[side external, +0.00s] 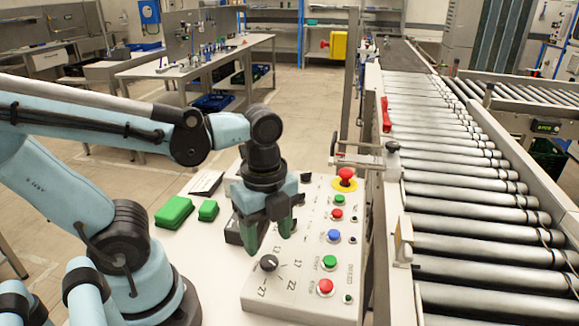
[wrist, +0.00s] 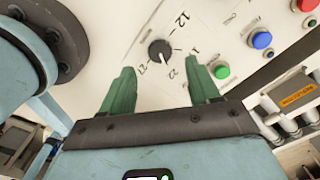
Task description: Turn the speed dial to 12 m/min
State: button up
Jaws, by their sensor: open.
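The speed dial (side external: 268,262) is a small black round knob on the pale sloping control panel (side external: 225,294). The numbers 12, 17, 22 and 27 are printed around it. In the wrist view the dial (wrist: 160,51) lies just beyond the fingertips, roughly centred between them. I cannot tell exactly where its pointer stands. My gripper (side external: 269,242) has green fingers. It is open and empty, pointing down above the panel, close behind the dial in the side view. The fingers (wrist: 160,70) are apart from the knob.
Red, green and blue buttons (side external: 334,236) run along the panel's right side, with a red emergency stop (side external: 346,175) on yellow at its top. Green blocks (side external: 174,212) lie on the table to the left. A roller conveyor (side external: 465,220) stands to the right.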

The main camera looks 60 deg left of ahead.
aim_at(269, 260)
jog(key=shift+f, duration=2.5)
jog(key=shift+c, duration=0.4)
jog(key=c, duration=1)
